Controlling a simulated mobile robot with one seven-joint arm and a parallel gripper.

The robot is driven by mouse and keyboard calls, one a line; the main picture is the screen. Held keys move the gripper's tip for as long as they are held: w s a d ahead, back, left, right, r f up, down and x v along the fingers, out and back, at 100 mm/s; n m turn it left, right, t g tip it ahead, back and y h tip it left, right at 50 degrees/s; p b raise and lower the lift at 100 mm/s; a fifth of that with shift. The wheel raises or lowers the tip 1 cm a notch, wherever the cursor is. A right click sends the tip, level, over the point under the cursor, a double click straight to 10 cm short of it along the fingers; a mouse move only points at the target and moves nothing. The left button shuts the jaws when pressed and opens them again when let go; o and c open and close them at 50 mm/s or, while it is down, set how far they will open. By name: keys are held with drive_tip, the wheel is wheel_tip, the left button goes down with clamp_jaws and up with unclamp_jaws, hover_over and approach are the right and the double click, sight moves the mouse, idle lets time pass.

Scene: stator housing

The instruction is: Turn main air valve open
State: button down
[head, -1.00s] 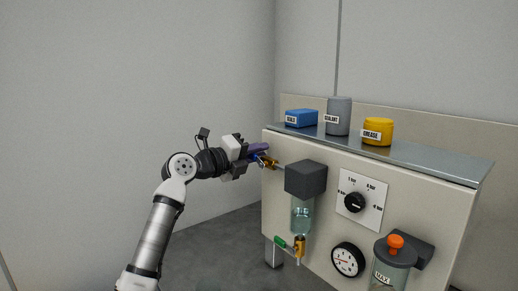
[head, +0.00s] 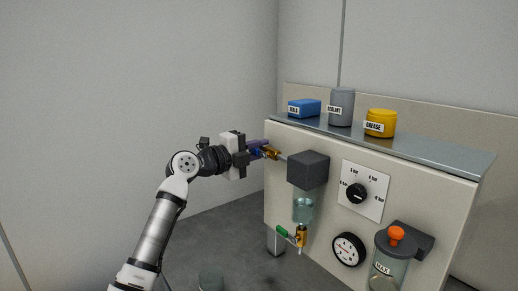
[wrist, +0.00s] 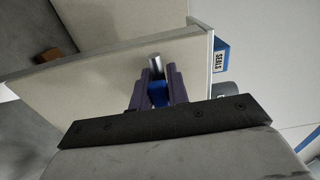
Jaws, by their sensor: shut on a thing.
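The main air valve is a brass body (head: 271,153) with a blue handle, on a pipe at the left of the dark filter block on the cabinet's front. My gripper (head: 258,150) is at the valve, with its purple fingers around the blue handle. In the wrist view the blue handle (wrist: 158,93) sits between my two purple fingers (wrist: 158,88), and a silver pipe end (wrist: 155,63) shows beyond them. My gripper is shut on the handle. The fingers hide much of the handle, so its exact angle is hard to tell.
The dark filter block (head: 308,169) is just right of the valve. A lower brass valve with a green handle (head: 282,231) hangs below. A dial plate (head: 363,190), gauge (head: 348,249) and orange-knobbed jar (head: 390,262) are further right. A blue SEALS box (head: 304,108) stands on top.

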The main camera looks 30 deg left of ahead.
drive_tip(key=c, duration=1.4)
unclamp_jaws()
drive_tip(key=shift+o, duration=0.2)
drive_tip(key=b+v, duration=0.4)
drive_tip(key=v, duration=1)
drive_tip(key=shift+b, duration=0.35)
drive_tip(key=shift+a, duration=0.1)
